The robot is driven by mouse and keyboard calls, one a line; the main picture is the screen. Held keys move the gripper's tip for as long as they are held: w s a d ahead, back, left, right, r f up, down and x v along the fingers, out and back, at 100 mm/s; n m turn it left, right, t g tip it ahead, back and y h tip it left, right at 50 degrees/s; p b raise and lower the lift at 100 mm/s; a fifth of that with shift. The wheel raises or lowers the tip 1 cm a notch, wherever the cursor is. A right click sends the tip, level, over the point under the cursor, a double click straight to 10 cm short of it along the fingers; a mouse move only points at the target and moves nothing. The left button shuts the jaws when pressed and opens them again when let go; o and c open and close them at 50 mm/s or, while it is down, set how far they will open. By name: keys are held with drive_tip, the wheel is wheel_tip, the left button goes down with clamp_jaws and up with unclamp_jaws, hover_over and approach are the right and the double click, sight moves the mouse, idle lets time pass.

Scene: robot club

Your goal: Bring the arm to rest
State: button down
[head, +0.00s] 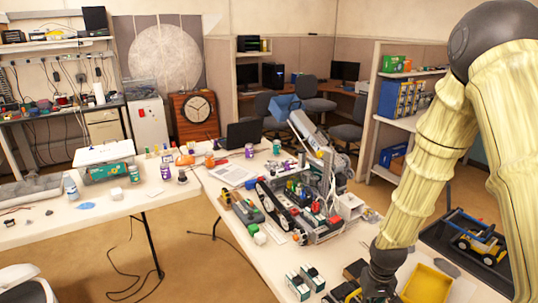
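My arm, in a pale yellow padded sleeve, comes down the right side of the head view and bends at a dark grey joint at the top. My gripper (370,290) is dark and low in the view, over the near end of the right-hand white table (268,262). Its fingers are partly cut off by the bottom edge, so I cannot tell whether they are open or hold anything. A small yellow piece (352,296) shows beside it, and a yellow tray (426,284) lies just to its right.
A tracked robot (300,205) fills the middle of this table. Small green-and-white boxes (299,285) stand left of my gripper. A laptop (243,135) stands at the far end. A shelf unit (400,100) and a dark bin with a toy vehicle (480,243) are to the right.

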wheel_tip(320, 180, down, 7)
drive_tip(key=a, duration=0.2)
drive_tip(key=s+a+f, duration=0.1)
drive_tip(key=s+f, duration=0.3)
drive_tip(key=s, duration=0.5)
drive_tip(key=s+a+f, duration=0.2)
drive_tip(key=s+f, duration=0.3)
drive_tip(key=s, duration=0.4)
drive_tip(key=s+a+f, duration=0.1)
drive_tip(key=s+f, duration=0.3)
drive_tip(key=s, duration=0.4)
wheel_tip(320, 180, down, 10)
drive_tip(key=b, duration=1)
drive_tip(key=shift+d, duration=0.15)
